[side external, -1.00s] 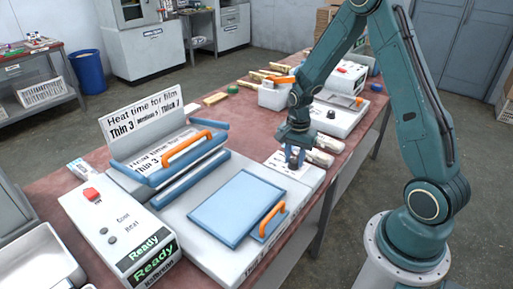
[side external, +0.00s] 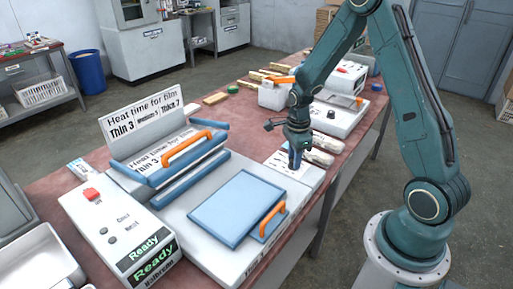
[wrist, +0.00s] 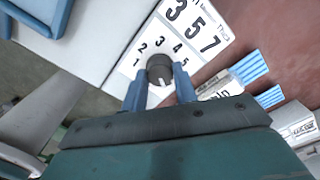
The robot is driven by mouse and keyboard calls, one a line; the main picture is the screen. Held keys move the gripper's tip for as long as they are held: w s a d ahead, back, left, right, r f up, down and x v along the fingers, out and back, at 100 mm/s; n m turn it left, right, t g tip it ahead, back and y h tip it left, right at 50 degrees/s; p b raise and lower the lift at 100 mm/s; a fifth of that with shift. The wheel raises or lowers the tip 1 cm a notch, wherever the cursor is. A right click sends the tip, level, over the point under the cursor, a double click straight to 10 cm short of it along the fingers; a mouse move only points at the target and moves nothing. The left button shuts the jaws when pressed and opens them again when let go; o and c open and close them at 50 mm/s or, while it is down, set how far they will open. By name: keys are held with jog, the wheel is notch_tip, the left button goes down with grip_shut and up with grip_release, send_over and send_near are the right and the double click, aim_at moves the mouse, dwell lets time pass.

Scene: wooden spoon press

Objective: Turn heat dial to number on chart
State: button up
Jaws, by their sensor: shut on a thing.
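The heat dial (wrist: 160,69) is a dark round knob on a white plate, with printed numbers 1 to 5 around it. A pale mark shows on its lower part in the wrist view, on the side away from the numbers. My gripper (wrist: 161,86) is shut on the dial, one blue finger on each side. In the side view my gripper (side external: 295,163) points down at the white plate and hides the dial. The chart (side external: 144,121) stands behind the blue press and reads Thin 3, Medium 5, Thick 7. A card with 3, 5, 7 (wrist: 192,28) lies beside the dial.
The blue press (side external: 180,155) with an orange handle stands left of my gripper. A blue lid (side external: 237,208) with another orange handle lies in front. A control box (side external: 120,235) with a red switch and Ready labels is at front left. Pale packets (side external: 318,157) lie close right of my gripper.

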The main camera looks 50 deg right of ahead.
dwell(0.3)
jog(key=o, duration=1)
jog(key=shift+c, duration=0.2)
jog(key=shift+r, duration=0.2)
notch_tip(320, 180, up, 14)
jog(key=shift+f, duration=0.25)
